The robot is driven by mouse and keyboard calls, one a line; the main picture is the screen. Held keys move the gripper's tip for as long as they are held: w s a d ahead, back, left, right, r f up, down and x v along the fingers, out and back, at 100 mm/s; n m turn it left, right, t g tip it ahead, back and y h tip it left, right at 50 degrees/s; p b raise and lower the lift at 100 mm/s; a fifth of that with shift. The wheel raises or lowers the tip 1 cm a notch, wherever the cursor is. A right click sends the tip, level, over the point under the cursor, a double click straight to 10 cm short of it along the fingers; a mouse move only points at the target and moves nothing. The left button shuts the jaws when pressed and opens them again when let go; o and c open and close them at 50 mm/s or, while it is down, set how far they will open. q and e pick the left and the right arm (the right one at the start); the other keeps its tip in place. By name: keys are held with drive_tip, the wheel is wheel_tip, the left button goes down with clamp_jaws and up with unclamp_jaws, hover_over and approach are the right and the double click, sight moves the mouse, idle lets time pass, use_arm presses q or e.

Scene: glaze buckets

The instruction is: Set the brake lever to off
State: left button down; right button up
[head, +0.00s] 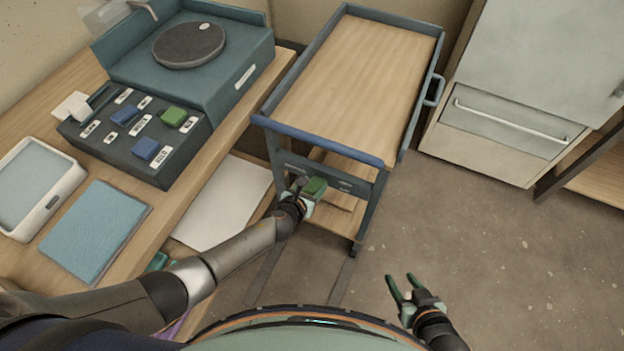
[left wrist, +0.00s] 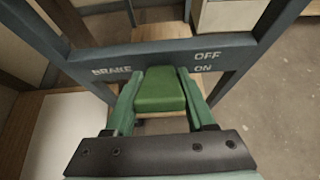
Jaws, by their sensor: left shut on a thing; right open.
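The brake lever is a green block (left wrist: 160,92) on the dark front bar (left wrist: 215,55) of a trolley. The bar carries the words BRAKE at left, and OFF above ON at right. My left gripper (left wrist: 160,105) is shut on the green lever, one finger on each side of it. In the head view the lever (head: 316,187) shows at the end of my left arm, below the trolley's blue handle. The lever's pivot is hidden, and I cannot tell its exact setting. My right gripper (head: 403,286) is open and empty above the floor.
The trolley (head: 365,60) has a wooden top and a blue front rail (head: 318,140). At left, a bench holds a control box (head: 135,135), a turntable unit (head: 190,50) and a blue cloth (head: 95,230). The floor at right (head: 490,250) is clear.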

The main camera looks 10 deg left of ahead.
use_arm(q)
drive_tip(key=shift+w+r+p, duration=0.1)
drive_tip(key=shift+r+p, duration=0.15)
drive_tip(key=shift+p, duration=0.3)
drive_tip(key=shift+w+f+g+p, duration=0.1)
drive_tip(key=shift+g+p, duration=0.25)
drive_tip(key=shift+g, duration=0.05)
use_arm(e)
drive_tip(key=shift+w+a+r, duration=0.15)
drive_tip(key=shift+r, duration=0.65)
drive_tip(key=shift+w+a+r, duration=0.1)
drive_tip(key=shift+w+r, duration=0.05)
drive_tip(key=shift+r, duration=0.6)
use_arm(q)
drive_tip(key=shift+c, duration=1.2)
unclamp_jaws()
drive_tip(key=shift+s+a+r+p, duration=0.1)
drive_tip(key=shift+s+r+p, duration=0.3)
drive_tip(key=shift+p, duration=0.1)
drive_tip(key=p+v, duration=0.5)
drive_tip(key=v, duration=0.3)
drive_tip(key=shift+s+r, duration=0.15)
drive_tip(key=shift+s, duration=0.2)
drive_tip(key=shift+v, duration=1.4)
use_arm(e)
drive_tip(key=shift+r, duration=2.9)
